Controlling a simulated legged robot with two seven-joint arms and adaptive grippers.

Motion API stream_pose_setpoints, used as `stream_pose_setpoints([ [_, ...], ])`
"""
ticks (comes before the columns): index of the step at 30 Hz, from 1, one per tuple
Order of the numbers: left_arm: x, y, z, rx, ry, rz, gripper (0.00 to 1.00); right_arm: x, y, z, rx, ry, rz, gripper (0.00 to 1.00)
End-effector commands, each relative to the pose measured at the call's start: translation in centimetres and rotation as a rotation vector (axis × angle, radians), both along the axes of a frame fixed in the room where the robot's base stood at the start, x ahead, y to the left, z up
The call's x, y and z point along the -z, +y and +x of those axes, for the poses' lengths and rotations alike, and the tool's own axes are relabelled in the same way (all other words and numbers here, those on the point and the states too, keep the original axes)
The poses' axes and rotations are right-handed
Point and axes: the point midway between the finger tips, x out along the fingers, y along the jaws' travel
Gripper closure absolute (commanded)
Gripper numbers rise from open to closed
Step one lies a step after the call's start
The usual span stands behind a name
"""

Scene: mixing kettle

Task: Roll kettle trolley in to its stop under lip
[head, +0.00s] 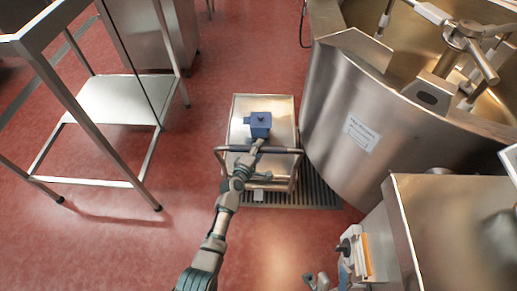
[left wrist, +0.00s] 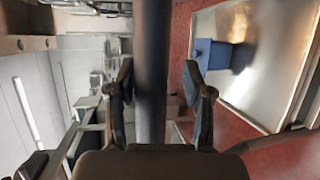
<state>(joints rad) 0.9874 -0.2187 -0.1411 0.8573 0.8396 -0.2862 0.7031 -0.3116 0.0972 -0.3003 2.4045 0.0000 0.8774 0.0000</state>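The steel trolley (head: 276,107) stands on the floor with its dark push bar (head: 225,149) on the near side. The big steel kettle (head: 340,95) is to its right, with a pouring lip (head: 362,48) at its rim. My left gripper (head: 250,163) is at the middle of the push bar. In the left wrist view, the two fingers (left wrist: 157,85) are apart on either side of the bar (left wrist: 152,40), with narrow gaps showing. My right gripper (head: 317,281) is at the bottom edge, apart from the trolley; its fingers look spread and empty.
A blue block-like object (head: 258,124) sits on the trolley top. A floor grate (head: 318,190) lies under and right of the trolley. A steel table frame (head: 110,100) stands at left. A steel cabinet (head: 440,225) is at lower right. Red floor left of the trolley is clear.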

Motion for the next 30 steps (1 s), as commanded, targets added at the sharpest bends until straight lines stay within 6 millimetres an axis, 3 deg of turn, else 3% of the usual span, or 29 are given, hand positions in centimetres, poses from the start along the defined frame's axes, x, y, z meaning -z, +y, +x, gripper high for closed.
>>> stream_pose_setpoints([
  [14, -0.7, 0.2, -1.0, 0.003, -0.010, -0.007, 0.44, -0.2, 0.0, -0.3, 0.001, -0.004, 0.001, 0.60],
  [30, -2.0, 4.5, -8.8, -0.002, -0.005, 0.000, 0.44, -0.2, 0.0, -0.2, 0.001, -0.005, 0.000, 0.60],
])
